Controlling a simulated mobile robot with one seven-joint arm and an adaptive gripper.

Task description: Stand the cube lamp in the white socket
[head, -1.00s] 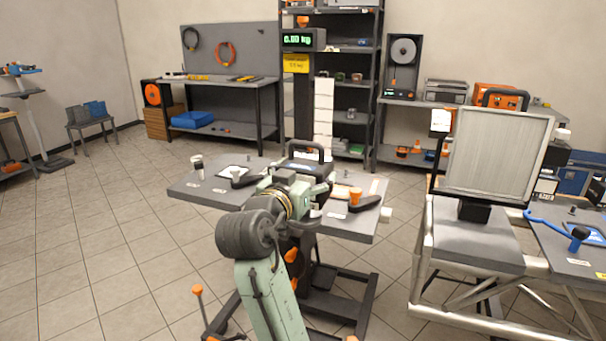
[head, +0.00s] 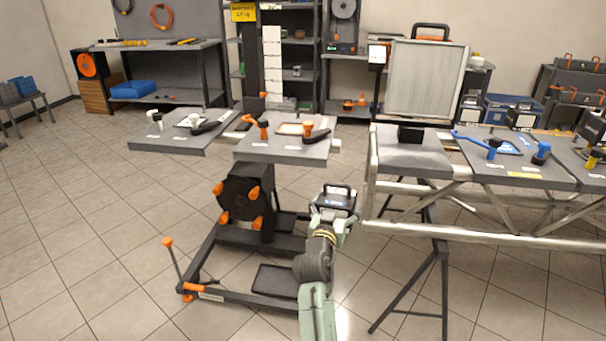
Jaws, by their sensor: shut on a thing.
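My gripper (head: 333,214) is shut on the cube lamp (head: 335,196), a dark box with a black carrying handle on top. It holds the lamp upright in the air, in front of the gap between the middle table and the right truss bench. The white socket looks to be the flat white-edged plate (head: 184,124) on the left tabletop (head: 165,142), well to the left of and behind the lamp. A dark clamp lever (head: 208,128) with a white knob stands beside it. My fingertips are partly hidden by the lamp and wrist.
The middle tabletop (head: 285,151) carries an orange-edged plate (head: 290,129) with orange-knobbed parts. A wheeled stand's base (head: 255,240) juts forward. Floor at the left is open.

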